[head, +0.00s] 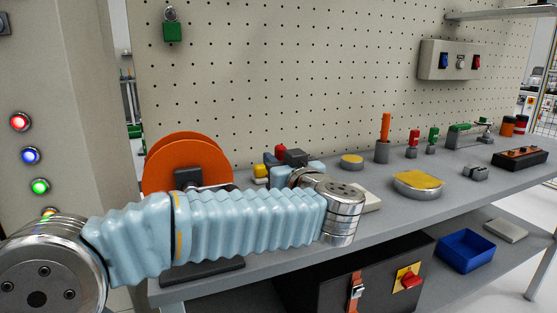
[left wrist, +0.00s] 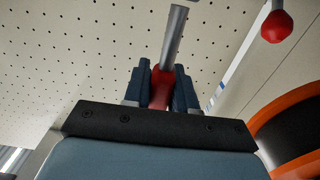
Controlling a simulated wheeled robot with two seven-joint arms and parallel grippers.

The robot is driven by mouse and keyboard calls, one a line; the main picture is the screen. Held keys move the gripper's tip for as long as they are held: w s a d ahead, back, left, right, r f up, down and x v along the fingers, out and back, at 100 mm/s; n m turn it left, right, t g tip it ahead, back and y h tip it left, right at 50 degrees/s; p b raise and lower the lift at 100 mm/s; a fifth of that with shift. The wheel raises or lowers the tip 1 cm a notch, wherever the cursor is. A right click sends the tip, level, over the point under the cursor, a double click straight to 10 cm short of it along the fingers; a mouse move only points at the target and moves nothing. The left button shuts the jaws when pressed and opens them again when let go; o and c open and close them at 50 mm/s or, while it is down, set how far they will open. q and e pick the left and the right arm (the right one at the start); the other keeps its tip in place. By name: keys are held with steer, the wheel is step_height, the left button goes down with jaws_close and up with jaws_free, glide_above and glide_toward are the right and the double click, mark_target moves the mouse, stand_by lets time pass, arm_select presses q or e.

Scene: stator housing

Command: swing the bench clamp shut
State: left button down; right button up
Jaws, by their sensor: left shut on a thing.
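My left gripper (head: 282,156) is beyond the end of my pale blue arm, over the left part of the bench, and partly hidden by the wrist. In the left wrist view its dark blue fingers (left wrist: 162,85) are shut on a red grip (left wrist: 160,90). A grey metal bar (left wrist: 174,38) runs up from this grip. The red grip also shows between the fingers in the head view (head: 280,149). The body of the clamp is hidden behind my arm, so I cannot tell how far it is swung. My right gripper is not in view.
An orange reel (head: 186,150) stands left of the gripper, close behind my arm. A red ball knob (left wrist: 277,26) hangs at upper right in the left wrist view. A yellow-topped dish (head: 418,184) and several small fixtures stand to the right on the grey bench (head: 350,225). A pegboard (head: 300,80) rises behind.

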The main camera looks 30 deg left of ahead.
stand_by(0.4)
arm_select(q)
steer(key=c, duration=1)
jaws_free()
steer(key=shift+d, duration=0.15)
steer(key=b+v, duration=0.1)
steer(key=v, duration=1.2)
steer(key=shift+s+d, duration=0.2)
